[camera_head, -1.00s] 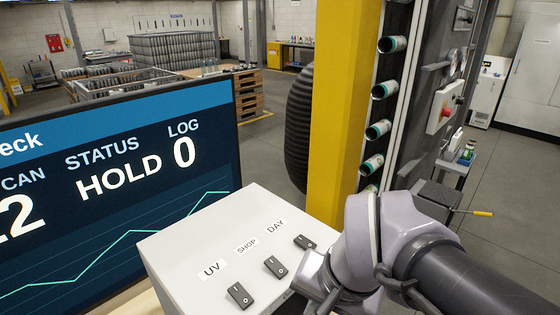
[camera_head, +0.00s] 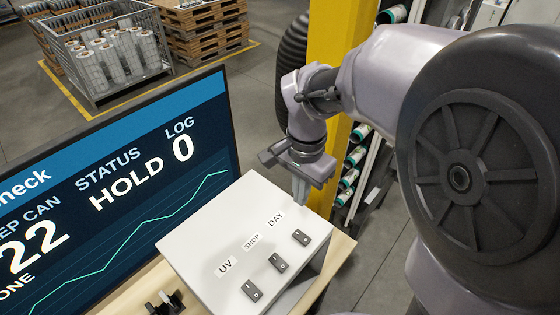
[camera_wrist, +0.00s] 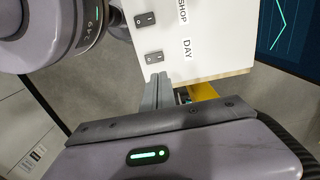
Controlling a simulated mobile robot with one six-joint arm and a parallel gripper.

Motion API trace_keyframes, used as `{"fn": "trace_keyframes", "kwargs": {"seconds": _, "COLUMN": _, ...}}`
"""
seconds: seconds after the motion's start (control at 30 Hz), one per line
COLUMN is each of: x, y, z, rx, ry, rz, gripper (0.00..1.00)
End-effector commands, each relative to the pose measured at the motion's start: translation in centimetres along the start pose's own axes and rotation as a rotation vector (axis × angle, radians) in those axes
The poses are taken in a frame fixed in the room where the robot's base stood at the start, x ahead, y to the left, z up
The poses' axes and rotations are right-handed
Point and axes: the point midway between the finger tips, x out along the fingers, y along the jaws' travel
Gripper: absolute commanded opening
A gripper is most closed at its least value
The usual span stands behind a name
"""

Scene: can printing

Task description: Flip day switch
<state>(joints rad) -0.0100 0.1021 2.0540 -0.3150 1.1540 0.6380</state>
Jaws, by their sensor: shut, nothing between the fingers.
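The day switch (camera_head: 301,237) is a small dark rocker at the right end of a row on a white switch box (camera_head: 200,240). Its label reads DAY (camera_head: 276,220). In the wrist view the same switch (camera_wrist: 154,57) lies just beyond my fingertips. Which side of it is pressed down is too small to tell. My gripper (camera_head: 300,200) points down near the box's back right edge, behind the day switch. Its fingers are shut and empty. In the wrist view the gripper (camera_wrist: 157,77) shows its fingertips close to the switch and apparently apart from it.
The shop switch (camera_head: 278,262) and UV switch (camera_head: 252,290) sit left of the day switch. A large screen (camera_head: 120,190) stands left of the box. A yellow post (camera_head: 335,50) rises behind my arm.

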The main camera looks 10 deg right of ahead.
Motion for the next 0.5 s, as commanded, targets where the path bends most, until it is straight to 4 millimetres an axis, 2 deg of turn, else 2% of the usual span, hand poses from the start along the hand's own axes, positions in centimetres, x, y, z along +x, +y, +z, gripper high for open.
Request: {"fn": "trace_keyframes", "kwargs": {"seconds": 0.5, "x": 10.4, "y": 0.1, "z": 0.1, "rx": 0.000, "ry": -0.004, "rz": 0.004, "gripper": 0.00}}
